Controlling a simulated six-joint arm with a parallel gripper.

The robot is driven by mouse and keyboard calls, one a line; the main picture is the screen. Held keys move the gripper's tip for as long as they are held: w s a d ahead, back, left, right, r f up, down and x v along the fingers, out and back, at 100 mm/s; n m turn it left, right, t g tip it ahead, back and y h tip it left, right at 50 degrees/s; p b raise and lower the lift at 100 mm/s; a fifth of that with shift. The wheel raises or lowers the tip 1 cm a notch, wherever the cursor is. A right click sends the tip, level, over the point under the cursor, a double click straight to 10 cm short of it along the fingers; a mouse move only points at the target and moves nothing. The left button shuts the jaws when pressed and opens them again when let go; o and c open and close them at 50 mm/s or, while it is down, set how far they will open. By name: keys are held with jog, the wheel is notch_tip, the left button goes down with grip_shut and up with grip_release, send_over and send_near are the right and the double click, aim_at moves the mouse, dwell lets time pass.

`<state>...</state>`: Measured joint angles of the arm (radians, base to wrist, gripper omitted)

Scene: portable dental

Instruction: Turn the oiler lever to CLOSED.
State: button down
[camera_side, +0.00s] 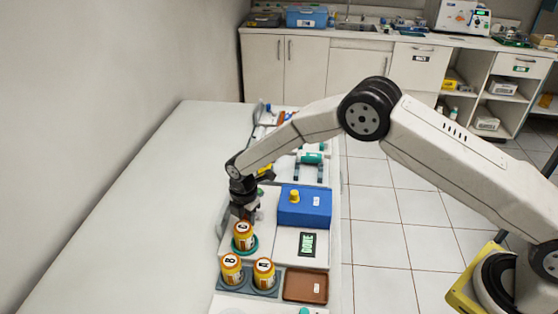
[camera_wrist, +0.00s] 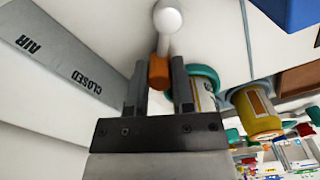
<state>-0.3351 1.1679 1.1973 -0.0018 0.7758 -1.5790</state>
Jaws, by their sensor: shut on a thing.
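The oiler lever shows in the wrist view as an orange grip (camera_wrist: 159,72) joined to a white round hub (camera_wrist: 168,20). My gripper (camera_wrist: 159,66) has its two fingers on either side of the orange grip and is shut on it. A grey label strip (camera_wrist: 60,62) to the left carries the words AIR and CLOSED; CLOSED is the nearer to the fingers. In the side view my gripper (camera_side: 243,209) points down behind an orange-and-white jar and hides most of the lever.
Jars (camera_side: 243,238) with orange lids stand close in front of my gripper, one on a teal ring. A blue box (camera_side: 318,209) with a yellow button is to the right. A DONE sign (camera_side: 307,245) and brown tray (camera_side: 305,286) lie nearby. The white table's left (camera_side: 130,220) is clear.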

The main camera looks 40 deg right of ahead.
jog(key=m, duration=0.1)
jog(key=w+m, duration=0.1)
jog(key=m, duration=0.1)
jog(key=w+m, duration=0.1)
jog(key=m, duration=0.1)
jog(key=shift+d, duration=0.1)
jog(key=m, duration=0.2)
jog(key=w+d+m, duration=0.1)
jog(key=m, duration=0.1)
jog(key=shift+w+m, duration=0.2)
jog(key=shift+m, duration=0.2)
jog(key=shift+c, duration=2.4)
grip_release()
jog(key=shift+r, duration=0.15)
notch_tip(320, 180, up, 8)
jog(key=shift+f, duration=0.2)
jog(key=shift+r, duration=0.1)
